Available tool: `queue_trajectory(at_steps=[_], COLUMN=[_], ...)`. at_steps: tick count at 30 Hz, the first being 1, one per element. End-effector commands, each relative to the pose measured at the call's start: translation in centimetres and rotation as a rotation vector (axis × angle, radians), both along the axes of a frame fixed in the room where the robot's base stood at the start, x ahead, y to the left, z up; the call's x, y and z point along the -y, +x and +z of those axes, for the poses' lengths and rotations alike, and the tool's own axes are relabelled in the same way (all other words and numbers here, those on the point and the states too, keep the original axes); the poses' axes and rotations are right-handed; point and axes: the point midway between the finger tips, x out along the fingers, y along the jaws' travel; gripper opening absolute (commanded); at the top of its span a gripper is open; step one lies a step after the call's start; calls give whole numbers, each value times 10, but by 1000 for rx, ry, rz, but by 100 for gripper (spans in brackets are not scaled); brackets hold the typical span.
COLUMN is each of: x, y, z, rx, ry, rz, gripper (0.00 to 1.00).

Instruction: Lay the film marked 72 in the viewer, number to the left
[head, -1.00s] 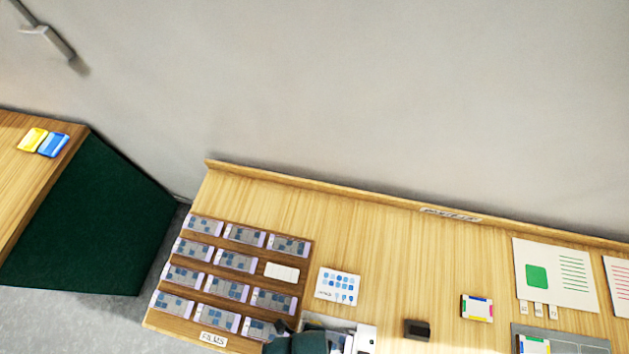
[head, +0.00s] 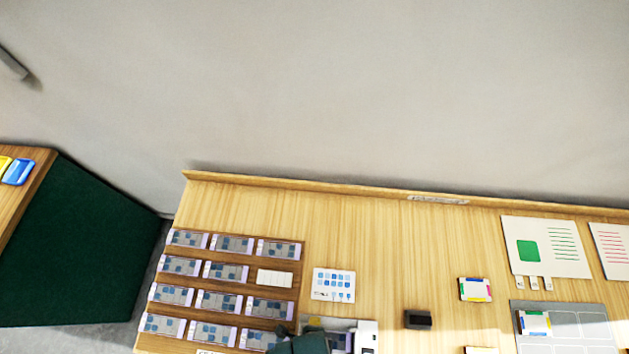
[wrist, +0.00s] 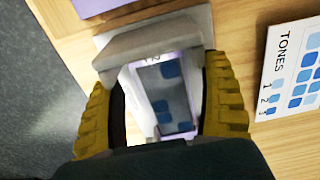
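The viewer (head: 366,338) is a pale, box-like unit at the bottom edge of the head view, partly hidden by my arm. A film (wrist: 166,95) with blue squares and a lilac edge lies over its bright surface in the wrist view. A small mark near the film's top end is only partly legible, perhaps a 2. That end faces left in the head view. My gripper (wrist: 160,95) is over the viewer, its yellow-padded fingers apart on either side of the film. A grey bar (wrist: 150,42) crosses the film's top end.
The film tray (head: 193,282) holds rows of films and one white piece (head: 275,278) to the left. The TONES card (head: 333,285) lies just behind the viewer. A dark block (head: 418,319) and a colour-edged card (head: 475,289) lie to the right. Bare wood lies behind them.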

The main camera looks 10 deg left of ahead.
Motion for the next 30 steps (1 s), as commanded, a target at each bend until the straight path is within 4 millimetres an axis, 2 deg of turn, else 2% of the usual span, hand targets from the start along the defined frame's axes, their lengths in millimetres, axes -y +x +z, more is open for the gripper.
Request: queue_trajectory(at_steps=[13, 16, 20, 27, 30], x=[0, 0, 0, 0, 0], y=[0, 0, 1, 1, 0], z=[0, 6, 29, 90, 107], rx=[0, 1, 3, 4, 2], ry=[0, 0, 1, 1, 1], rz=[0, 0, 0, 0, 0], gripper=[78, 78, 78, 78, 78])
